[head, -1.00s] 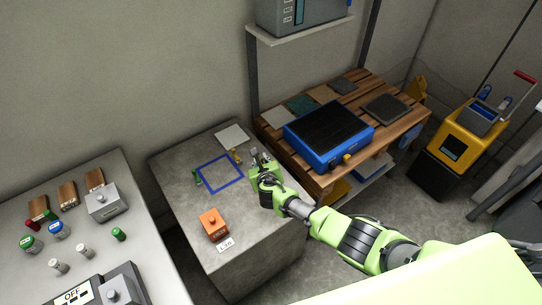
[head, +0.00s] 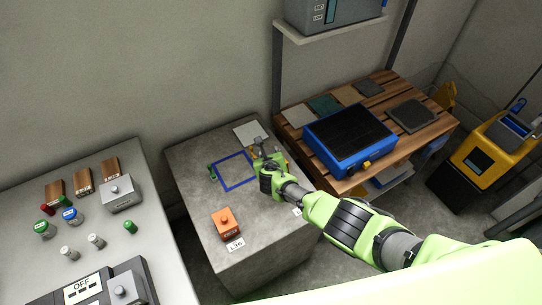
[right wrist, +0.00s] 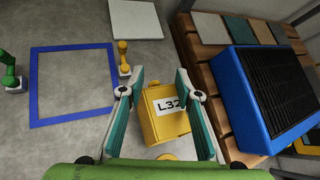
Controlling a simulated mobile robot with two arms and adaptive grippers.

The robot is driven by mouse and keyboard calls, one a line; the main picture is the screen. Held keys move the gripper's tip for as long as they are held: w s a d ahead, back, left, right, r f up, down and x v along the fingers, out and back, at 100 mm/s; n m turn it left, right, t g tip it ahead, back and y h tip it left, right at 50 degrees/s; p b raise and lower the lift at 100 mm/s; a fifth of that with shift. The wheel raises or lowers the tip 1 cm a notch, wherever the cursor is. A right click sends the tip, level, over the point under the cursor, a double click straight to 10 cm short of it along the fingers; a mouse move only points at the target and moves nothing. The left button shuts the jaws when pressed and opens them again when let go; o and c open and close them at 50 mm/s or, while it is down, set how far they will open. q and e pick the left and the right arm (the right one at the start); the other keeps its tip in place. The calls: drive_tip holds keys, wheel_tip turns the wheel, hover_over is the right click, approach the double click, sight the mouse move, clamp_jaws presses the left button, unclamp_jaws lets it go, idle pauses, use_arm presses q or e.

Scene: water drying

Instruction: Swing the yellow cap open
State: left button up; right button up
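A yellow box-shaped piece with an "L32" label (right wrist: 163,124) shows in the right wrist view, between and beyond the fingers of my right gripper (right wrist: 160,80). The fingers are apart, one on each side of it; I cannot tell whether they touch it. A rounded yellow part (right wrist: 167,157) shows just below it, partly hidden by my gripper. In the head view my right gripper (head: 260,151) is over the concrete block's (head: 265,235) right side, hiding most of the yellow piece. My left gripper is not in view.
A blue square outline (head: 222,163) lies left of my right gripper, between small green and yellow posts (right wrist: 123,58). An orange box (head: 226,222) stands nearer the front. A blue case (head: 350,142) sits on the pallet to the right. A grey panel table (head: 130,240) is at left.

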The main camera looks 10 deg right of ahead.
drive_tip(key=shift+s+d, duration=0.25)
drive_tip(key=v, duration=1.2)
idle(0.4)
drive_tip(key=shift+w, duration=0.1)
